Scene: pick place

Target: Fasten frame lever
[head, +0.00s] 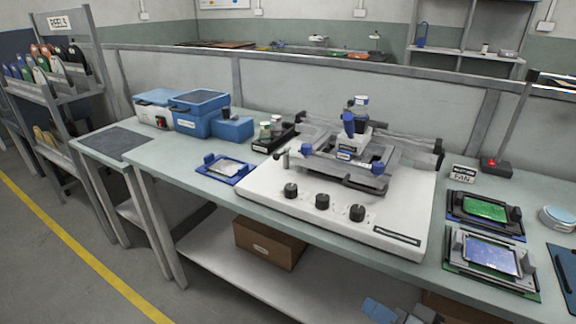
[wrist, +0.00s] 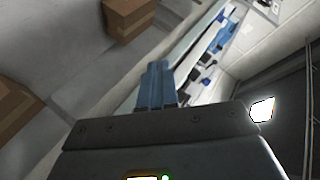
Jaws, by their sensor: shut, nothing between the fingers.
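A white benchtop printer (head: 330,215) carries a grey metal frame (head: 368,183) with blue clamp parts, such as a blue knob (head: 307,150) at its left and a blue piece (head: 377,168) at its right. A blue upright handle (head: 349,124) stands on top of the frame. A small metal lever (head: 284,158) stands at the printer's left edge. I cannot tell which of these is the frame lever. My gripper (wrist: 157,68) has blue fingers, shut and empty. In the head view it shows at the bottom edge (head: 380,311), below and in front of the bench, apart from the printer.
The bench top (head: 190,150) holds blue boxes (head: 196,112), a blue fixture (head: 229,168) left of the printer, and board fixtures (head: 486,255) at right. A cardboard box (head: 268,242) sits on the lower shelf (head: 215,245). A rail runs behind the bench.

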